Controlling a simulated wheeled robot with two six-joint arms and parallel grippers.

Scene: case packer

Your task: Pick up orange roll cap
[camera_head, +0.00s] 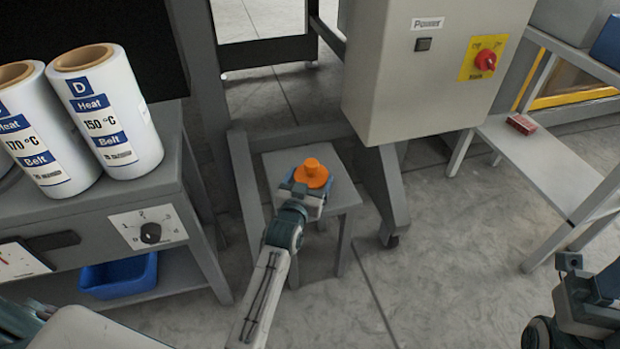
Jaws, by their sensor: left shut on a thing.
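The orange roll cap (313,171) is a flat disc with a raised round knob, over the small grey stool-like table (343,192) in the middle of the view. My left gripper (308,184) reaches in from below and is shut on the cap at its near side. The fingertips are partly hidden by the cap and the wrist. I cannot tell whether the cap touches the tabletop. My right gripper (588,284) is at the lower right edge, partly cut off and away from the cap; its opening is unclear.
Two white film rolls (107,113) stand on the grey machine bench at left, with a dial (151,232) below. A blue bin (118,276) sits under it. A power cabinet (405,75) with a red switch hangs behind the table. A shelf with a red box (521,124) is at right.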

